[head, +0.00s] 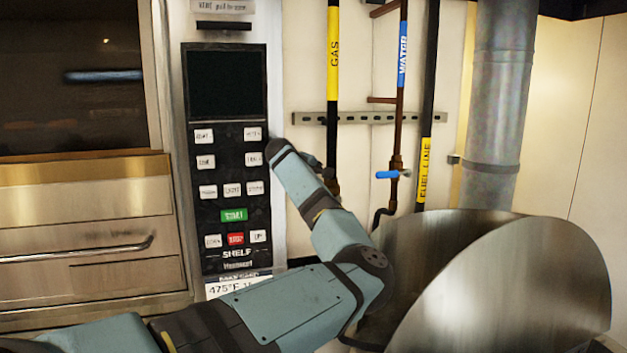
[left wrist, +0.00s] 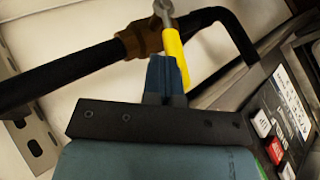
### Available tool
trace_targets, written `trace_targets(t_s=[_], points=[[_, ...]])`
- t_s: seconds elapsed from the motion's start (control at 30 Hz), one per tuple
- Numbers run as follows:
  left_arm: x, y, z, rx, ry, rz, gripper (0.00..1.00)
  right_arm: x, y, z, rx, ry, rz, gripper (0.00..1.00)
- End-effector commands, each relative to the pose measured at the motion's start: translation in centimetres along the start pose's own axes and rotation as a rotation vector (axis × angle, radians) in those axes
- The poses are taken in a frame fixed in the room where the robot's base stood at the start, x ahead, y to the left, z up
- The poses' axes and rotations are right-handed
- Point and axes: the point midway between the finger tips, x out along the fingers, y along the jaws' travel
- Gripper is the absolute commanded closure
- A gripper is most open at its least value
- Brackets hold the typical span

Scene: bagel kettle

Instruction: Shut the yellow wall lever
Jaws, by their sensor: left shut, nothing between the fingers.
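The yellow lever (left wrist: 174,48) shows in the left wrist view. It is a yellow-sleeved handle with a bare metal end at a brass valve (left wrist: 142,38) on a black pipe. The handle lies crosswise to the pipe in this view. My left gripper (left wrist: 166,74) is shut and empty, its fingertips close beside the yellow handle; whether they touch cannot be told. In the head view, my left arm hides the lever, and the gripper is mostly hidden behind the wrist. The brass valve (head: 333,188) shows just right of the wrist. My right gripper is in neither view.
The black gas pipe (head: 333,95) with a yellow GAS label runs down the wall. Right of it are a copper water pipe (head: 399,120) with a blue lever (head: 387,174) and a fuel line (head: 427,120).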

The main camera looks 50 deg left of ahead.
Motion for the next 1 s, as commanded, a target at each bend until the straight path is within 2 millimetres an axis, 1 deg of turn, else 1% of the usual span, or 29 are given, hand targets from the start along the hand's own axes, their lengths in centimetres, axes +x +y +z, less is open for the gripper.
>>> trace_targets(t_s=[0.13,0.33,0.5,1.0], points=[[0.7,-1.0,-0.2,0.002,0.001,-0.005,1.0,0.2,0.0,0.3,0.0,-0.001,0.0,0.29],[1.0,-2.1,-0.3,-0.052,-0.027,0.123,1.0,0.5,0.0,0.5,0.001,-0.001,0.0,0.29],[1.1,-2.7,-0.4,-0.051,-0.026,0.121,1.0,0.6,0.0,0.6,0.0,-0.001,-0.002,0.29],[1.3,-3.2,-0.4,-0.05,-0.028,0.118,1.0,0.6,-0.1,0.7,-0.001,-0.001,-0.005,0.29]])
